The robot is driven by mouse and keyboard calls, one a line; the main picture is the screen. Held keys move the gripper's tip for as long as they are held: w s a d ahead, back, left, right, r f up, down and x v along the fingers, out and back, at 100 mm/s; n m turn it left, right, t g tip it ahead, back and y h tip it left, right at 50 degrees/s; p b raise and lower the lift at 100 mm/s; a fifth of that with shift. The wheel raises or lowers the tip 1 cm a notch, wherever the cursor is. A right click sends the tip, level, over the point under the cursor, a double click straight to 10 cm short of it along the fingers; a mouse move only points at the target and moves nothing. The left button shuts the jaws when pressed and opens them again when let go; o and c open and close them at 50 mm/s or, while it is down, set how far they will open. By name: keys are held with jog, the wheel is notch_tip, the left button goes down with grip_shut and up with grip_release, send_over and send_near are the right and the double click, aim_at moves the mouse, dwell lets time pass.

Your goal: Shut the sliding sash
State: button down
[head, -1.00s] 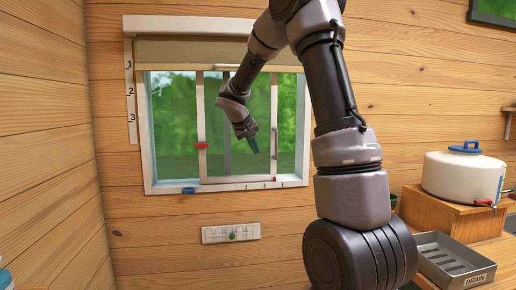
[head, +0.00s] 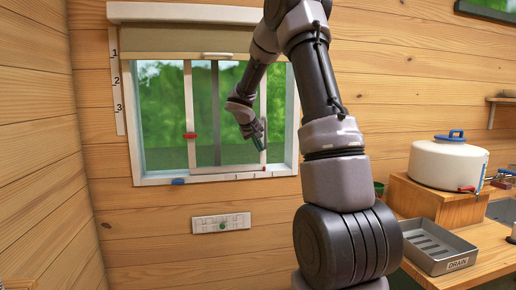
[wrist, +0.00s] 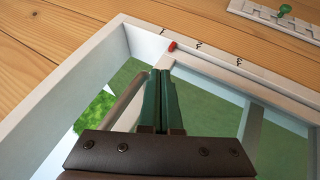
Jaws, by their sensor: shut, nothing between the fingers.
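The sliding sash (head: 190,100) stands in the middle of the window, its pale left and right uprights visible. A red catch (head: 190,135) is on the left upright. Gaps show on both sides of the sash, a narrow one on the right. My gripper (head: 261,145) is shut and empty, with its green fingers at the right upright. In the wrist view the fingers (wrist: 163,88) overlap that upright, just below a red marker (wrist: 172,46) on the frame edge. I cannot tell whether they touch it. A slim grey bar (wrist: 126,102) shows beside them.
The window frame (head: 288,172) surrounds the sash, with a blue piece (head: 178,181) on its sill. A blind (head: 180,40) hangs above. A white tank (head: 447,163) and drain tray (head: 440,247) stand right.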

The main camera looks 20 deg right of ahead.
jog(key=s+d, duration=0.2)
jog(key=d, duration=1)
jog(key=shift+s, duration=0.25)
jog(key=shift+d, duration=0.2)
jog(key=shift+a, duration=0.1)
